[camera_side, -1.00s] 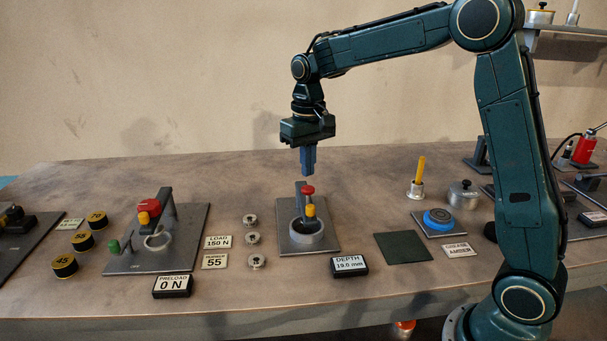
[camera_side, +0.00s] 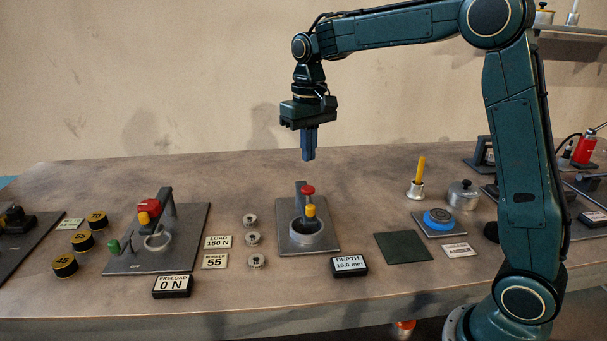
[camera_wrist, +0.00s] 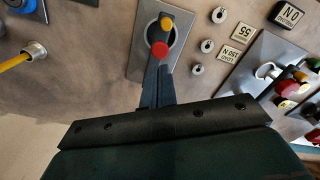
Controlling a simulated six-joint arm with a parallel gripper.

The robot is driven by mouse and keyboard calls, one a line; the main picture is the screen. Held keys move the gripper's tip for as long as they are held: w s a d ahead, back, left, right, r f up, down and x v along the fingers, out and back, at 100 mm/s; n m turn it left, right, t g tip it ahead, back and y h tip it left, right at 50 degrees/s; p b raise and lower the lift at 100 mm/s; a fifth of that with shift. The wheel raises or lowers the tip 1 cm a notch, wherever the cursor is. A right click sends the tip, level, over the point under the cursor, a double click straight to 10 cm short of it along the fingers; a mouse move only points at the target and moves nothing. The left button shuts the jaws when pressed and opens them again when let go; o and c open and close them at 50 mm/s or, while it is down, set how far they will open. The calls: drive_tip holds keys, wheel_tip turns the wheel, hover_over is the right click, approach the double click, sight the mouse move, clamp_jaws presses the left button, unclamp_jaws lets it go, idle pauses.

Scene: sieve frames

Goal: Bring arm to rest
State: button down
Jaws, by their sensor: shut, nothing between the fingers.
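My gripper (camera_side: 309,156) hangs in the air pointing down, above and slightly behind the depth station with a red knob and yellow tip (camera_side: 309,199). Its blue fingers are shut with nothing between them. In the wrist view the closed fingers (camera_wrist: 157,88) reach towards that station, whose red knob (camera_wrist: 160,50) shows just beyond them. The gripper touches nothing in the side view. My arm is bent, with its forearm raised above the bench.
On the bench (camera_side: 250,290) are a preload press (camera_side: 150,215) at left, several black-and-yellow discs, small metal weights (camera_side: 253,239), a depth display (camera_side: 348,265), a dark green pad (camera_side: 403,247), a blue puck (camera_side: 439,217) and a yellow-handled tool (camera_side: 420,172). Air around the gripper is free.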

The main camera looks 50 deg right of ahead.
drive_tip(key=s+a+r+n+t, duration=0.1)
drive_tip(key=s+a+r, duration=0.1)
drive_tip(key=s, duration=0.4)
drive_tip(key=s+a+r+t, duration=0.1)
drive_tip(key=s+r, duration=0.2)
drive_tip(key=s, duration=0.3)
drive_tip(key=s+a+f+n+t, duration=0.1)
drive_tip(key=s+f, duration=0.1)
drive_tip(key=s, duration=0.5)
drive_tip(key=s+a+f+n+t, duration=0.1)
drive_tip(key=s+f+t, duration=0.1)
drive_tip(key=s, duration=0.5)
drive_tip(key=shift+s+t, duration=0.2)
drive_tip(key=shift+t, duration=0.1)
